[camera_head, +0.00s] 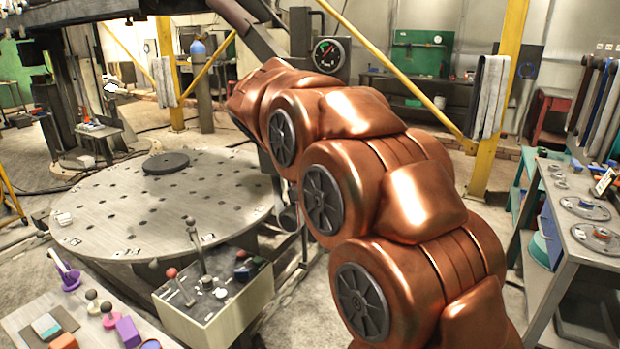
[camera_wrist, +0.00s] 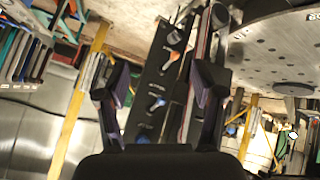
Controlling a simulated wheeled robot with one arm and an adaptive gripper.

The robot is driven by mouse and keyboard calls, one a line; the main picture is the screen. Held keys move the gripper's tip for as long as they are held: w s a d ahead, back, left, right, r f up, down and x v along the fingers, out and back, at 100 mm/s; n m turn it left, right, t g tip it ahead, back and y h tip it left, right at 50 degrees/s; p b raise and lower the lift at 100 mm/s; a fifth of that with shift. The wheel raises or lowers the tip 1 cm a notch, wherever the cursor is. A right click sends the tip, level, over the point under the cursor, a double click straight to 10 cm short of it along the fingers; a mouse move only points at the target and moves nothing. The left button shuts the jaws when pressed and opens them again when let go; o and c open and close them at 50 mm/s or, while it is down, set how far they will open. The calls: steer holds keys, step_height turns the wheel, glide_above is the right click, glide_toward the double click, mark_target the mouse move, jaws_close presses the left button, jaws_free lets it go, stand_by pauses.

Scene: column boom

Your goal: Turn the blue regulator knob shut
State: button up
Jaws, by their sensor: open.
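My gripper (camera_wrist: 163,84) is open in the wrist view, with one dark finger on each side of a dark panel (camera_wrist: 150,73). The panel carries several knobs in a row. Another small blue part (camera_wrist: 143,139) sits near the panel's lower end, just above my gripper's body. I cannot tell which blue part is the regulator knob. Nothing is held, and no contact shows. In the head view my copper arm hides the gripper and the panel.
A round dial gauge (camera_head: 327,54) stands just beyond my arm. A large perforated round table (camera_head: 120,205) is at left, with a lever control box (camera_head: 215,300) before it. A grey workbench (camera_head: 590,235) is at right. Yellow posts (camera_head: 499,95) stand behind.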

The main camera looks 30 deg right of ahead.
steer(key=shift+s+a+f+y, duration=0.15)
steer(key=shift+s+a+f, duration=0.1)
steer(key=shift+s, duration=0.35)
steer(key=shift+s+a+f+y, duration=0.15)
steer(key=shift+s+a+f, duration=0.1)
steer(key=shift+s, duration=0.3)
steer(key=s+a+f+n+g+y+p, duration=0.1)
steer(key=s+a+f, duration=0.3)
steer(key=s, duration=0.8)
steer(key=s+a+f+n+g+y+p, duration=0.2)
steer(key=s+a, duration=0.4)
steer(key=s, duration=0.6)
steer(key=s+a+f+n+g+y+p, duration=0.2)
steer(key=s+a+f, duration=0.3)
steer(key=s, duration=0.7)
step_height(320, 180, down, 2)
steer(key=shift+s+a+f+n+g+y, duration=0.1)
steer(key=shift+s+a+n+g+y, duration=0.25)
steer(key=shift+g+y, duration=0.45)
